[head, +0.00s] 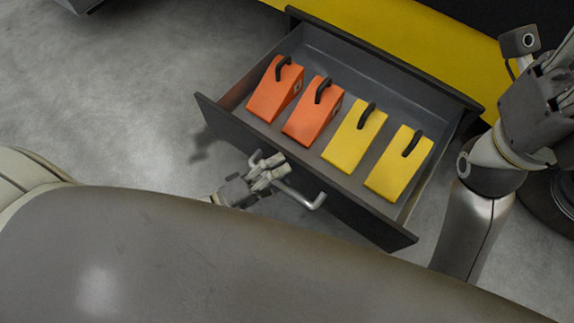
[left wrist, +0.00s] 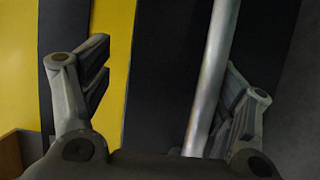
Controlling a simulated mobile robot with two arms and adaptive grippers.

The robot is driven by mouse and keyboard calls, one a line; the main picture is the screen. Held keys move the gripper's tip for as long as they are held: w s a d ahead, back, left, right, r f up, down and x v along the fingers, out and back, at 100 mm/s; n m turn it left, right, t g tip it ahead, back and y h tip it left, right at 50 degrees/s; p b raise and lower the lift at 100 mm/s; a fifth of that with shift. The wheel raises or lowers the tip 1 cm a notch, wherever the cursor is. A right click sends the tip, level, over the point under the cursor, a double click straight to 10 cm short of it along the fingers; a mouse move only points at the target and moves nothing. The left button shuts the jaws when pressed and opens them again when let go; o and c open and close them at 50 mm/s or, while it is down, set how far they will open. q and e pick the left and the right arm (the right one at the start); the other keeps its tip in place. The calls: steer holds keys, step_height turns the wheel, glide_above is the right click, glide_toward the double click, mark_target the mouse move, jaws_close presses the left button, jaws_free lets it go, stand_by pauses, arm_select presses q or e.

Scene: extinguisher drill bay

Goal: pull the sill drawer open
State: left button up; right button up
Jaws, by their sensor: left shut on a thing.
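The sill drawer (head: 300,176) is dark grey and stands pulled out from the yellow body behind it, its inside in full view. Its bar handle (head: 305,200) runs along the front face; the bar also shows in the left wrist view (left wrist: 212,80). My left gripper (head: 268,172) is at the handle's left part and shut on it. In the left wrist view the bar passes between the fingers, nearer the right one. My right gripper (head: 558,72) is at the right edge, partly cut off; I cannot tell its opening.
Two orange wedges (head: 275,92) (head: 313,112) and two yellow wedges (head: 355,136) (head: 398,165) with black handles lie in the drawer. A dark wheel (head: 550,205) is right of the drawer. The grey floor (head: 130,110) to the left is clear.

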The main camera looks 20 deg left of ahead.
arm_select(q)
steer(key=shift+a+v, duration=0.2)
steer(key=shift+v, duration=2.3)
steer(key=c, duration=0.4)
steer(key=shift+s+a, duration=0.4)
steer(key=shift+c, duration=0.7)
steer(key=shift+s+a+f, duration=0.2)
steer(key=shift+s+a, duration=0.05)
steer(key=shift+s, duration=0.1)
